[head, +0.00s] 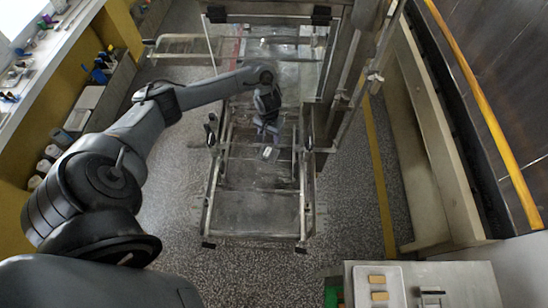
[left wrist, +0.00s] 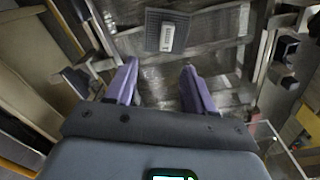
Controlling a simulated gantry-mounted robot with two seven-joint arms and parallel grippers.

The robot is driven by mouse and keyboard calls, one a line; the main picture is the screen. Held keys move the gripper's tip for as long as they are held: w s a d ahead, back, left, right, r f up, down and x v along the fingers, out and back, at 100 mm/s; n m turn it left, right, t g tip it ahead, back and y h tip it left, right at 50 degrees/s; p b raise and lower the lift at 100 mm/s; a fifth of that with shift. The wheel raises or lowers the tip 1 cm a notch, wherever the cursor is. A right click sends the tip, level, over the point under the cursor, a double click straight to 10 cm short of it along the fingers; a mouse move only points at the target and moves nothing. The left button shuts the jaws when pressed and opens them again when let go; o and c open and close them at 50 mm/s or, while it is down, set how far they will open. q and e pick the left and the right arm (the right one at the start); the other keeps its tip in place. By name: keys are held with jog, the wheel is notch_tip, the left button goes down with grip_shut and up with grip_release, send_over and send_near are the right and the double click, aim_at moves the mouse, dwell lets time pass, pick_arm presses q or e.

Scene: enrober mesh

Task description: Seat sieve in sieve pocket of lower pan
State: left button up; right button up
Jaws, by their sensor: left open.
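My left gripper (head: 266,137) reaches over the middle of the metal frame in the head view. In the left wrist view its two purple fingers (left wrist: 159,68) are apart with nothing between them. A small dark ribbed square, which may be the sieve, carries a white labelled block (left wrist: 167,34) and lies just beyond the fingertips, apart from them. The same pale block (head: 267,152) shows small below the gripper in the head view. A grey mottled panel (head: 255,213) fills the near part of the frame; I cannot tell whether it is the lower pan. No pocket is clearly visible.
Upright metal posts and rails (head: 305,190) flank the work area. A bench with a tray (head: 378,298) stands at the bottom right. A shelf with small items (head: 85,97) runs along the left. Speckled floor (head: 345,215) is clear on the right of the frame.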

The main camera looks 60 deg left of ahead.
aim_at(267, 151)
pick_arm(q)
jog(key=shift+n, duration=0.3)
jog(key=f, duration=0.1)
jog(key=f+b, duration=0.1)
jog(key=f, duration=0.1)
jog(key=f+b, duration=0.1)
jog(key=shift+s+f, duration=0.25)
jog(key=shift+s+a+f, duration=0.15)
jog(key=shift+f, duration=1.35)
jog(key=shift+s+a+f, duration=0.1)
jog(key=shift+f, duration=1.35)
grip_shut()
